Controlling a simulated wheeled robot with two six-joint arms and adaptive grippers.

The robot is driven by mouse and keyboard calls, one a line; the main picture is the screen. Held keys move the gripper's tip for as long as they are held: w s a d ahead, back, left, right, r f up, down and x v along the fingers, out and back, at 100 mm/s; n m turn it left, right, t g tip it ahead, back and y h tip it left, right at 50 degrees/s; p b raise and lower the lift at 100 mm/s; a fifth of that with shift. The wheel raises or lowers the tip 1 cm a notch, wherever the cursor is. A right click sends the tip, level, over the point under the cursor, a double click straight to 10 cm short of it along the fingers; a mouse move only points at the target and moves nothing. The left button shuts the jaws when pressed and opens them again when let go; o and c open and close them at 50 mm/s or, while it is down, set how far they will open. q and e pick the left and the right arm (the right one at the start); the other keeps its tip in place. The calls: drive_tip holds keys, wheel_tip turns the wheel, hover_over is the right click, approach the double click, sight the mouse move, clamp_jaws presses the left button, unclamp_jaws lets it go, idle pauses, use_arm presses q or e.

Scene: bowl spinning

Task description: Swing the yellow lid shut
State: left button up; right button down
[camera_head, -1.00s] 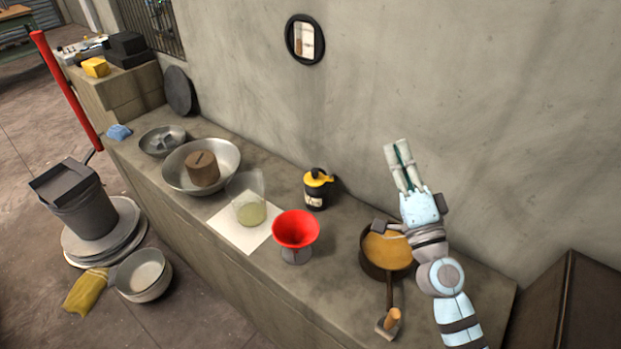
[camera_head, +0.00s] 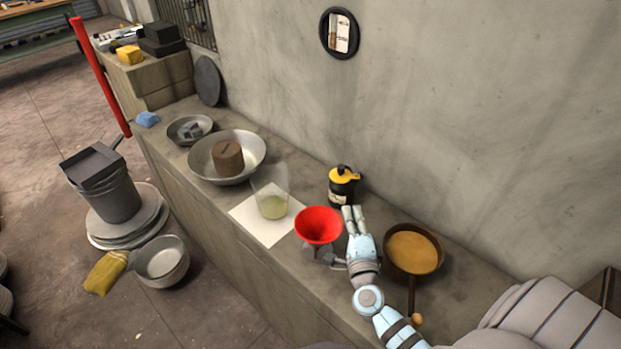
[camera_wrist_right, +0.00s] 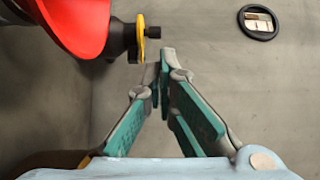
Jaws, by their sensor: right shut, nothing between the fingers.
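The yellow lid (camera_head: 345,174) sits at the top of a dark bottle (camera_head: 341,193) near the wall, with a black knob-like part above it. I cannot tell how far open the lid is. In the right wrist view the lid (camera_wrist_right: 141,38) shows at the upper left, beside the fingertips. My right gripper (camera_head: 354,212) is shut and empty, its fingers pointing up toward the bottle. In the right wrist view the fingertips (camera_wrist_right: 163,62) are together, apparently a little short of the lid. My left gripper is not in view.
A pan (camera_head: 437,268) of orange-brown contents lies to the right. A clear beaker (camera_head: 272,196) on white paper (camera_head: 250,225) and a metal bowl (camera_head: 250,158) stand to the left.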

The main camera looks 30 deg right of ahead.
drive_tip(key=b, duration=0.2)
approach(342, 171)
drive_tip(key=x, duration=0.5)
drive_tip(key=shift+w+d, duration=0.15)
drive_tip(key=shift+w, duration=0.1)
drive_tip(key=shift+w+d+b, duration=0.3)
drive_tip(key=shift+w, duration=0.25)
